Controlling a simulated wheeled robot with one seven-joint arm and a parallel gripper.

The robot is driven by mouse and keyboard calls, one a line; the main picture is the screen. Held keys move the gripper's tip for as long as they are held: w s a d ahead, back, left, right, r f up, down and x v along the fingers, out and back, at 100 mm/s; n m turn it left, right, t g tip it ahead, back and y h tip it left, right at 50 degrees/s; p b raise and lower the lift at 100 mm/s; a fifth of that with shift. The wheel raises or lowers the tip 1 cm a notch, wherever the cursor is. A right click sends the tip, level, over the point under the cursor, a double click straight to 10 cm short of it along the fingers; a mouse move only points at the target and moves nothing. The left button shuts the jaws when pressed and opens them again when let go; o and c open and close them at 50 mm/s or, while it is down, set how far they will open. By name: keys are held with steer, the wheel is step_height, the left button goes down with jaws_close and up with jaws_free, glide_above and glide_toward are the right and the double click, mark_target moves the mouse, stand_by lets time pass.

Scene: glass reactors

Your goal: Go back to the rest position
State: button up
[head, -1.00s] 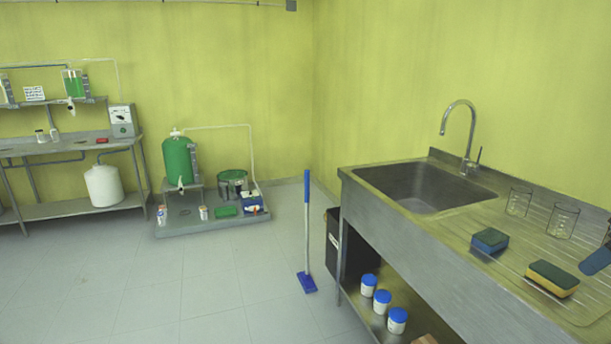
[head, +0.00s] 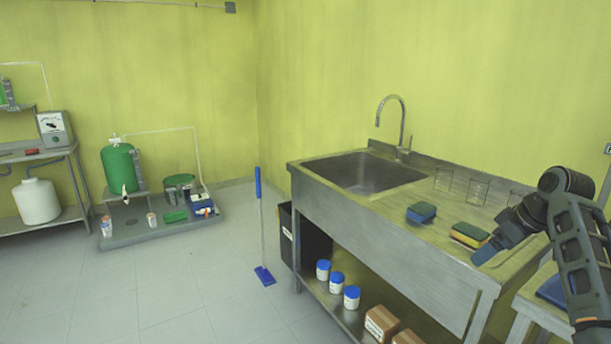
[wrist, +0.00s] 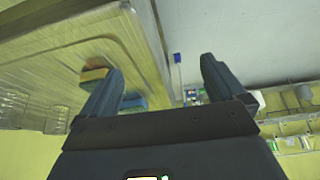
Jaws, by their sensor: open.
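My gripper (head: 490,252) shows at the right of the head view, at the end of my dark arm, over the drainboard of the steel sink counter (head: 400,238). In the wrist view my gripper (wrist: 162,78) has its two blue-grey fingers wide apart with nothing between them. In the head view a yellow-and-green sponge (head: 469,235) lies just left of the fingers, and I cannot tell whether they touch. A blue-and-green sponge (head: 421,213) lies further left. The wrist view is tilted and shows the counter on its left side.
Glass beakers (head: 477,191) stand along the back of the counter near my arm. Blue-lidded jars (head: 337,284) and cardboard boxes (head: 381,324) sit on the lower shelf. A blue broom (head: 260,225) stands left of the counter. The tiled floor (head: 170,285) at left is clear.

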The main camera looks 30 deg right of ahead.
steer(key=a+f+m+t, duration=0.1)
steer(key=a+f+t, duration=0.1)
steer(key=a+f, duration=0.75)
steer(key=a+f+m+t, duration=0.1)
steer(key=a+f, duration=0.6)
steer(key=a, duration=0.6)
steer(key=s+a+f+t+h, duration=0.1)
steer(key=s+a+f, duration=0.3)
steer(key=a, duration=0.5)
steer(key=s+a+r+t+h, duration=0.1)
steer(key=s+a+r, duration=0.1)
steer(key=s+a, duration=0.45)
steer(key=s+a+r+t, duration=0.1)
steer(key=s+a+r, duration=0.25)
steer(key=s, duration=0.65)
steer(key=s+a+r+n+t+y, duration=0.1)
steer(key=s+a+r+t, duration=0.1)
steer(key=s+r, duration=1.1)
steer(key=shift+s+a+t+y, duration=0.2)
steer(key=shift+a+t+y, duration=0.2)
steer(key=shift+t, duration=0.4)
